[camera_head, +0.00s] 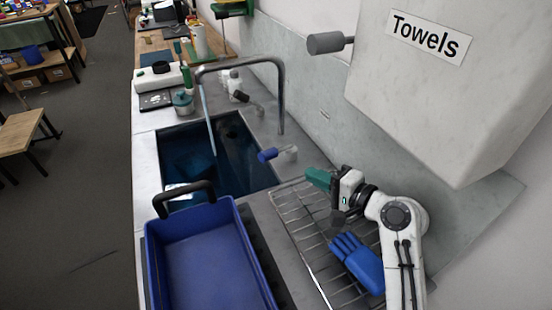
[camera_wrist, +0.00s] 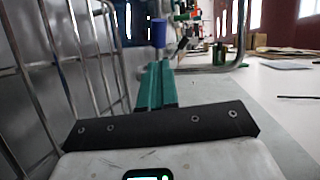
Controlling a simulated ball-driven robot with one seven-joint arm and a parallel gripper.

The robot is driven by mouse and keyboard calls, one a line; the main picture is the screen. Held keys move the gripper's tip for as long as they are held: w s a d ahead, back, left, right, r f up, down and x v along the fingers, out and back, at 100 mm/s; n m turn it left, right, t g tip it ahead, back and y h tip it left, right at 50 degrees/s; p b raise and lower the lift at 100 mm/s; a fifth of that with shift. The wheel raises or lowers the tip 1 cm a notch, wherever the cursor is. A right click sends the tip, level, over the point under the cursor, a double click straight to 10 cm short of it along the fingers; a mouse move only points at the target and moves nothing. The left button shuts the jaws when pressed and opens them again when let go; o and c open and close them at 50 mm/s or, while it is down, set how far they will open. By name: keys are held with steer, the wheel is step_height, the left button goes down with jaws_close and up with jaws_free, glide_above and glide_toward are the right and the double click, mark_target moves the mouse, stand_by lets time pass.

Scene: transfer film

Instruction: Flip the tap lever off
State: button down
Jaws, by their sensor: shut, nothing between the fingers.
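A curved metal tap (camera_head: 240,66) arches over the sink (camera_head: 205,155), and a thin light-blue stream runs down from its spout. A blue-ended tap lever (camera_head: 268,155) sticks out to the left of its base, at the sink's near right corner. A second lever with a dark end (camera_head: 241,96) is farther back. My gripper (camera_head: 307,175), with green fingers, is shut and empty, to the right of and a little nearer than the blue lever, apart from it. In the wrist view the blue lever (camera_wrist: 159,32) stands just beyond my shut fingertips (camera_wrist: 158,65).
A blue tub (camera_head: 205,255) with a black handle stands in front of the sink. A wire rack (camera_head: 300,220) holding a blue glove (camera_head: 358,262) lies under my arm. A towel dispenser (camera_head: 450,85) hangs above, at the right. Bottles (camera_head: 233,82) stand behind the sink.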

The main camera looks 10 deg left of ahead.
mark_target(269, 156)
steer(key=p+x, duration=0.1)
steer(key=x, duration=1)
steer(key=shift+w+a, duration=0.2)
steer(key=shift+a, duration=0.05)
steer(key=a+m+t+p, duration=0.1)
steer(key=p, duration=0.1)
steer(key=shift+a+r+h+p, duration=0.15)
steer(key=shift+r+h+p, duration=0.05)
steer(key=shift+h+p, duration=0.2)
steer(key=shift+w+a+f+t+b, duration=0.2)
steer(key=shift+w+a+b, duration=0.1)
steer(key=shift+a+b, duration=0.15)
steer(key=shift+w+a+f+t+b, duration=0.1)
steer(key=shift+w+a+t+b, duration=0.1)
steer(key=shift+w+a+b, duration=0.25)
steer(key=shift+s+r, duration=0.15)
steer(key=shift+s, duration=0.05)
steer(key=shift+a, duration=0.1)
steer(key=shift+s, duration=0.1)
